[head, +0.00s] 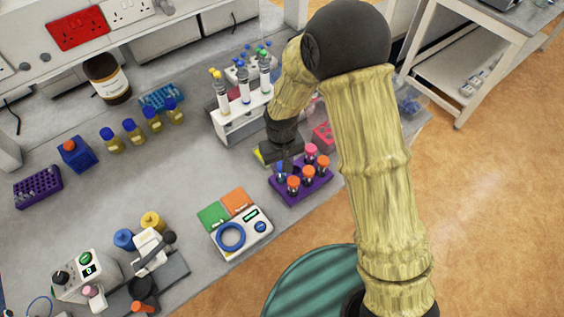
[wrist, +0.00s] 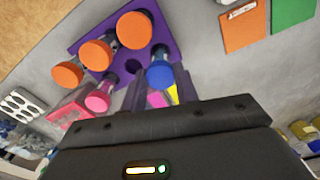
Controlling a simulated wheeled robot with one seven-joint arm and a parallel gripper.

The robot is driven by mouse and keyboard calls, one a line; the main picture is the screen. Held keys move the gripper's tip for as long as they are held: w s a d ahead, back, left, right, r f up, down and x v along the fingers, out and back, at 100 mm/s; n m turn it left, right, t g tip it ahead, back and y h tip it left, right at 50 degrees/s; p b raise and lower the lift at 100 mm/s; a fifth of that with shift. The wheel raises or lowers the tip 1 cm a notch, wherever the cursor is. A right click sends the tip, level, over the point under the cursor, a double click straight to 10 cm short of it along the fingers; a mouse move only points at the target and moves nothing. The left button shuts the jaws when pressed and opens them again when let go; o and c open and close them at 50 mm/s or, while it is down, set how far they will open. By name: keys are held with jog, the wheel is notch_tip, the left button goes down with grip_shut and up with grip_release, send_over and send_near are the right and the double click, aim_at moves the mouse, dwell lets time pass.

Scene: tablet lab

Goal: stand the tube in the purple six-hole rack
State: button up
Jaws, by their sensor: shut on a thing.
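The purple six-hole rack (head: 308,192) stands near the bench's front edge, and it fills the upper middle of the wrist view (wrist: 178,42). It holds three orange-capped tubes and a pink-capped tube (wrist: 98,101). A blue-capped tube (wrist: 160,74) is at the rack's corner; it also shows in the head view (head: 281,170). My gripper (head: 283,158) is shut on this blue-capped tube. The tube looks about upright, in or just over the corner hole; its lower end is hidden, so I cannot tell how deep it sits. One hole (wrist: 133,66) beside it is empty.
A balance (head: 243,233) with green and orange squares behind it lies left of the rack. A white rack of tall tubes (head: 240,118) stands behind my gripper.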

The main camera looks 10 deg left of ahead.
jog(key=shift+f, duration=0.25)
jog(key=o, duration=0.9)
notch_tip(320, 180, up, 18)
jog(key=b, duration=0.3)
jog(key=shift+f, duration=0.25)
